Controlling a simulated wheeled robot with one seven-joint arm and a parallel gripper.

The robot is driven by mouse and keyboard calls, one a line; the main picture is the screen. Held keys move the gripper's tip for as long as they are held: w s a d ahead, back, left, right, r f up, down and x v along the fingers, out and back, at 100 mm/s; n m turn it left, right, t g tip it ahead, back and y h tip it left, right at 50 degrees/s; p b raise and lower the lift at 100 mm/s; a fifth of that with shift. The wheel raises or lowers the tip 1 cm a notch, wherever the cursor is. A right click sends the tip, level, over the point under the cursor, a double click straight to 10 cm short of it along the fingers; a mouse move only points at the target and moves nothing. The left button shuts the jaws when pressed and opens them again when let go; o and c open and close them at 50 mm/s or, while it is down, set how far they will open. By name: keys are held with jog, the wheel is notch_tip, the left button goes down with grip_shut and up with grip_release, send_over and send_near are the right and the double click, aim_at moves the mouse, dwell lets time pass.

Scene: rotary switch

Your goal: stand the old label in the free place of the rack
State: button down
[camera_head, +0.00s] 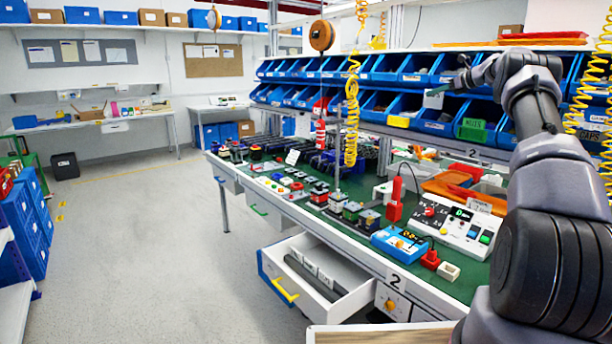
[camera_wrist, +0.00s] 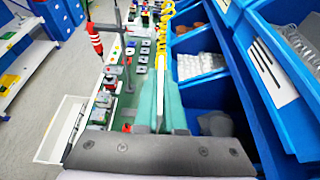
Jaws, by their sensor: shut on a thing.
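My gripper (camera_head: 456,84) is raised in front of the blue bins at the back of the bench. In the wrist view the label (camera_wrist: 173,105) sticks out ahead of my gripper (camera_wrist: 160,130), seen nearly edge-on. Any writing on it cannot be read. It is held above the bench, close to the bin fronts; I cannot tell whether it touches one. I cannot make out the rack for labels or its free place with certainty.
The green bench top (camera_head: 335,210) holds switches and a white device (camera_head: 458,228). A drawer (camera_head: 318,275) stands open. Yellow coiled hoses (camera_head: 351,110) hang nearby.

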jog(key=s+a+f+n+g+y, duration=0.1)
jog(key=s+a+f, duration=0.6)
jog(key=s+f, duration=0.3)
jog(key=s+a+f+n+g, duration=0.1)
jog(key=s+a+f, duration=0.6)
jog(key=s+f, duration=0.4)
jog(key=s+a+f+n+g+y, duration=0.1)
jog(key=s+a+f, duration=0.6)
jog(key=s+f, duration=0.3)
jog(key=shift+s+f+y, duration=0.15)
jog(key=shift+s+y, duration=0.15)
jog(key=shift+s, duration=0.4)
jog(key=d+f+m+t+h, duration=0.1)
jog(key=d+f, duration=0.2)
jog(key=d, duration=0.7)
jog(key=d+f+m+t+h, duration=0.1)
jog(key=d+f+m+t, duration=0.15)
jog(key=d, duration=0.75)
jog(key=shift+n+g+h, duration=0.25)
jog(key=shift+g+h, duration=0.1)
jog(key=shift+h, duration=0.05)
jog(key=shift+d+f, duration=0.15)
jog(key=shift+f, duration=2.6)
jog(key=shift+d+f, duration=0.15)
jog(key=shift+f, duration=2.55)
